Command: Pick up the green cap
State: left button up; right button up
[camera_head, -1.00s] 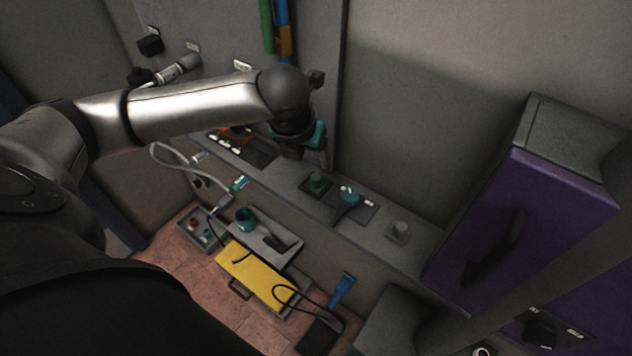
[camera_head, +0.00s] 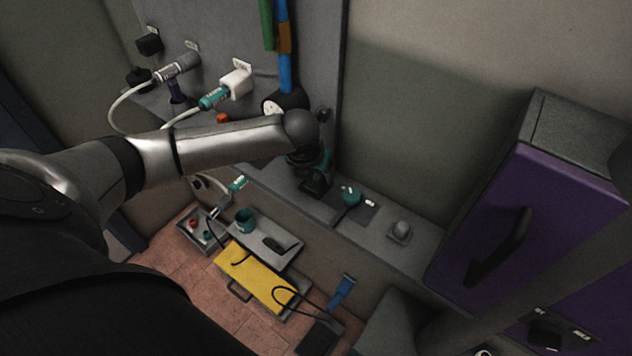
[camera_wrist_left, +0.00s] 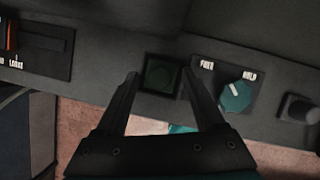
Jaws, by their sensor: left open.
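The green cap (camera_wrist_left: 160,74) is a dark green block in a dark square base on the grey ledge. In the left wrist view it lies between my left gripper's two fingertips (camera_wrist_left: 161,80), seen from above. My left gripper (camera_head: 314,184) is open and points down over the cap in the head view, mostly hiding it. I cannot tell whether the fingers are level with the cap or still above it; no contact shows. My right gripper is not in view.
A teal knob (camera_head: 350,196) on a labelled plate sits right beside the cap, with a grey dome button (camera_head: 400,229) further right. A purple cabinet (camera_head: 545,215) stands at right. Below are a yellow box (camera_head: 252,278) and a teal cup (camera_head: 245,220).

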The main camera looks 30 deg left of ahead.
pick_arm(q)
jog(key=shift+c, duration=0.2)
grip_shut()
dwell(0.4)
